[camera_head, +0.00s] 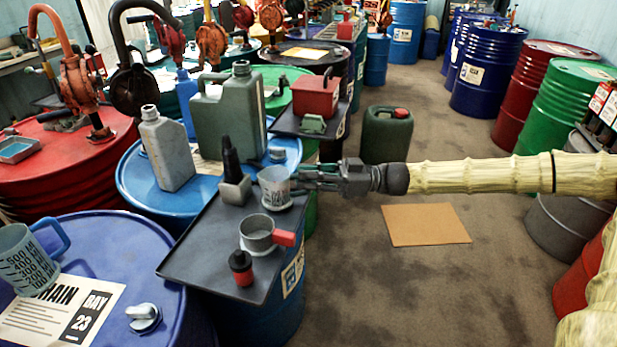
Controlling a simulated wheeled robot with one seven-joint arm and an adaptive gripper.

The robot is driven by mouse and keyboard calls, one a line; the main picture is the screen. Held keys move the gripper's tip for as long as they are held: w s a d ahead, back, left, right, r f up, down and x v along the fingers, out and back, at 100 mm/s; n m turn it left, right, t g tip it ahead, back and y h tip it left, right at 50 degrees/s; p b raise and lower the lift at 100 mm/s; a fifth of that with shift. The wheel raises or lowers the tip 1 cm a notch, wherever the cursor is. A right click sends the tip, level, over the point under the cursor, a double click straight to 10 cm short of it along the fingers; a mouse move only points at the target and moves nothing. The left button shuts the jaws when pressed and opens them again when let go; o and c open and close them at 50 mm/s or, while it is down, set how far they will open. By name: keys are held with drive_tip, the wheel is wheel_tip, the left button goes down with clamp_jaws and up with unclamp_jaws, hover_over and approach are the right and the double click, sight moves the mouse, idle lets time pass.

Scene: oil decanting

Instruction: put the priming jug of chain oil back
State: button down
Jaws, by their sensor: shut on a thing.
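My gripper (300,179) reaches in from the right and is shut on a small pale graduated jug (274,186). The jug is upright at the far right part of a dark tray (205,250). I cannot tell whether its base touches the tray. A larger blue-grey graduated jug (24,266) stands on the blue drum (105,240) at the left, beside a sheet reading "CHAIN" and "BAY 23" (65,312). I cannot tell which jug is the chain oil one.
The tray also holds a grey cup with a red handle (258,235), a red-and-black bottle (241,268) and a dark nozzle piece (232,178). Behind stand a grey bottle (168,150) and a green can (225,120). A green jerrycan (387,135) stands on the floor.

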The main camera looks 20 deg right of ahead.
drive_tip(key=shift+f+b, duration=0.35)
drive_tip(key=shift+b, duration=0.3)
drive_tip(key=c, duration=1.5)
unclamp_jaws()
drive_tip(key=shift+r+p, duration=0.2)
drive_tip(key=shift+p, duration=0.1)
